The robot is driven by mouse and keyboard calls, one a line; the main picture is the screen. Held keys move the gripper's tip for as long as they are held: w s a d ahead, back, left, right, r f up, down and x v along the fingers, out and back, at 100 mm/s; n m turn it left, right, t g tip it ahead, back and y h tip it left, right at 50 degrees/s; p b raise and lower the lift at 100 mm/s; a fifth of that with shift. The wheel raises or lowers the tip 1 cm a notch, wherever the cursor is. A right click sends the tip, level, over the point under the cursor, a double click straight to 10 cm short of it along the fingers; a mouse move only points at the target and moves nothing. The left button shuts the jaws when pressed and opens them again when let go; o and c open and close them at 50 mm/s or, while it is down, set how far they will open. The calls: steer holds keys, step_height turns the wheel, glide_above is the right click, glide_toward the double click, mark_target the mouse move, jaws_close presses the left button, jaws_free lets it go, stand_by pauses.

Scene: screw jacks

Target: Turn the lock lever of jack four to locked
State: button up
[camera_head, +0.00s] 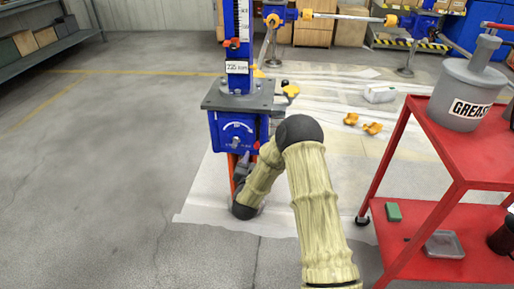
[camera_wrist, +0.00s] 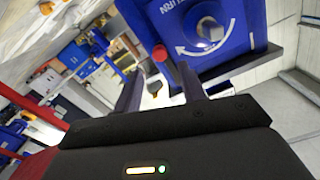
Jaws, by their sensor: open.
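A blue screw jack (camera_head: 238,128) stands left of my arm, with a grey plate and a tag that seems to read 725 mm. No jack number is readable. Its blue gearbox, also in the wrist view (camera_wrist: 228,22), carries a white turn arrow around a grey shaft end. A small red knob (camera_wrist: 160,52), apparently the lock lever's end, sits at the gearbox's lower left corner in the wrist view. My gripper (camera_wrist: 160,74) is open, its dark fingers to either side of the knob and close to it. Contact cannot be told. In the head view my arm mostly hides the gripper.
A red cart (camera_head: 455,150) with a grey grease can (camera_head: 467,88) stands at right. Orange parts (camera_head: 371,128) and a white box (camera_head: 380,93) lie on the pale floor sheet. More blue jack parts stand behind. The left floor is clear.

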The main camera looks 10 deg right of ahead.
mark_target(257, 147)
steer(key=b+x, duration=0.1)
steer(key=x, duration=0.7)
steer(key=shift+w+b, duration=0.25)
steer(key=shift+b, duration=0.15)
jaws_close()
